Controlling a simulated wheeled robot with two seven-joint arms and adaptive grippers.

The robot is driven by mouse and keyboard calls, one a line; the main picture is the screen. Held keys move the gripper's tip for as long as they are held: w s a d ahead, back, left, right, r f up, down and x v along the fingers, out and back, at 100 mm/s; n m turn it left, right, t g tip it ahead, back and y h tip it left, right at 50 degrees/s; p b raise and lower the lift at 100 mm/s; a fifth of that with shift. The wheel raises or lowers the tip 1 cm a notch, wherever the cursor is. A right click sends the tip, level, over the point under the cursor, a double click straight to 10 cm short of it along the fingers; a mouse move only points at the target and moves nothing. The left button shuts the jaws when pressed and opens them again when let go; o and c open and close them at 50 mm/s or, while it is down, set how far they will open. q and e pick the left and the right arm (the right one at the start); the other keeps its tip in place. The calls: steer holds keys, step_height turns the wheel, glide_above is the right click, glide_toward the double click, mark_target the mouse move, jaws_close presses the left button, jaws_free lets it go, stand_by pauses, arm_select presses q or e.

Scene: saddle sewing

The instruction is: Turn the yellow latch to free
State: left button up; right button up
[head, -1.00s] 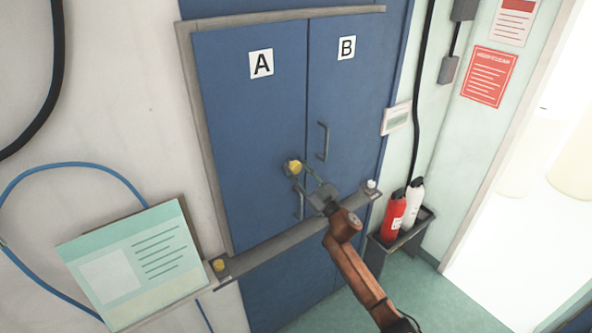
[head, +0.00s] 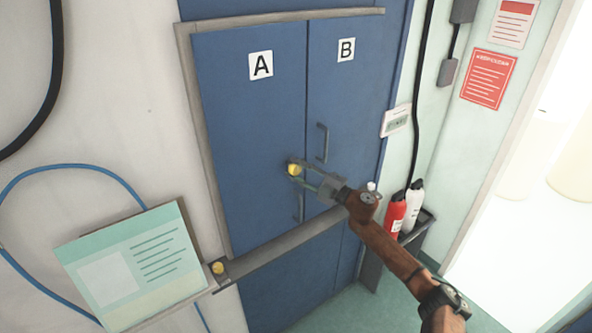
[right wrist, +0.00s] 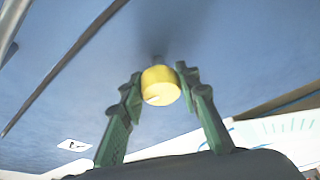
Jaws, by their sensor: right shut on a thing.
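The yellow latch (head: 294,169) is a small round knob on blue door A (head: 250,130), near the seam with door B (head: 345,100). In the right wrist view the yellow latch (right wrist: 160,88) sits between two green fingers, its round face toward the camera. My right gripper (head: 297,170) reaches it from the right and is shut on it. The right gripper (right wrist: 159,84) has a finger on each side of the knob in the wrist view. Any marking of the latch's angle is too small to tell. My left gripper is not in view.
Door handles (head: 322,142) stand close to the gripper. A grey rail (head: 285,248) crosses the doors below, with another yellow knob (head: 218,268) at its left end. A tilted sign board (head: 130,265) is at lower left. Red (head: 396,212) and white (head: 415,198) extinguishers stand right of the doors.

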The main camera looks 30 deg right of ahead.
steer(key=shift+n+g, duration=0.4)
steer(key=shift+n, duration=0.3)
steer(key=o, duration=1.2)
steer(key=shift+c, duration=0.2)
